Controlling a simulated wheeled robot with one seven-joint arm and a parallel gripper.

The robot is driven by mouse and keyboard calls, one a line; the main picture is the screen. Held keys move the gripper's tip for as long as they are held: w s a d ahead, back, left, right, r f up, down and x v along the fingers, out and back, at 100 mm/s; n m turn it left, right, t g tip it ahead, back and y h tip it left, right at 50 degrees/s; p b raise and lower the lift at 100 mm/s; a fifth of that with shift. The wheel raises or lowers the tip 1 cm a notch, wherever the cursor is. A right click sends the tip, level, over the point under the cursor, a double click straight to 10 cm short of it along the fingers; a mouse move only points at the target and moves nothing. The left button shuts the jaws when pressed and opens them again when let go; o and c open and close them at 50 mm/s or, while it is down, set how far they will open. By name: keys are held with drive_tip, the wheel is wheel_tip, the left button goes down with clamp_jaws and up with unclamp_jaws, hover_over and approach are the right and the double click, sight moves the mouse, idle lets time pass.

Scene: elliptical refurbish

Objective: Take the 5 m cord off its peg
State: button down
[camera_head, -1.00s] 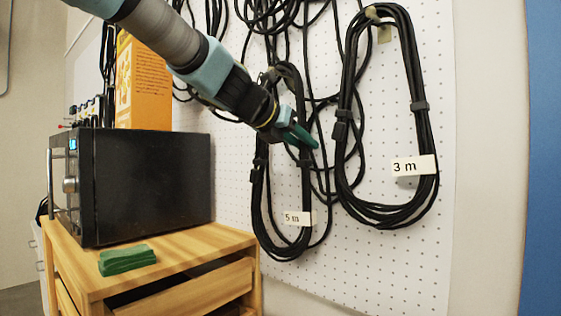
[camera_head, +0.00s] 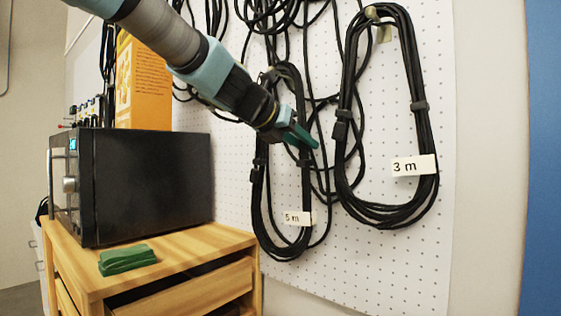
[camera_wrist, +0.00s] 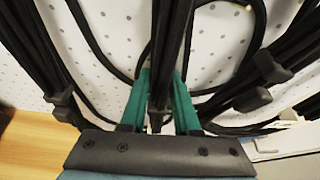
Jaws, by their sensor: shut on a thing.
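The 5 m cord (camera_head: 266,215) is a black looped bundle hanging on the white pegboard, with a white "5 m" label (camera_head: 297,218) low on its right strand. Its top loop is partly hidden behind my arm, and its peg is hard to make out. My gripper (camera_head: 302,137) is at the right strand of this bundle, about halfway up. In the wrist view the green fingers (camera_wrist: 160,100) stand on either side of a black strand bundle (camera_wrist: 171,50), shut on it.
The 3 m cord (camera_head: 345,170) hangs close on the right, with looser black cords behind and above. A black microwave (camera_head: 145,185) stands on a wooden cabinet (camera_head: 215,245) at left, with a folded green cloth (camera_head: 127,259) and an orange box (camera_head: 143,85). A drawer is partly open.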

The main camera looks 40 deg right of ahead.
drive_tip(key=shift+r, duration=0.1)
idle(0.4)
drive_tip(key=r+p, duration=0.1)
drive_tip(key=r, duration=0.6)
drive_tip(key=shift+a, duration=0.2)
drive_tip(key=b, duration=1.5)
approach(299, 106)
drive_tip(key=a+f, duration=0.5)
drive_tip(key=a, duration=0.2)
drive_tip(key=shift+b+v, duration=0.95)
drive_tip(key=shift+v, duration=0.35)
drive_tip(key=shift+s+f, duration=0.1)
drive_tip(key=shift+f, duration=0.1)
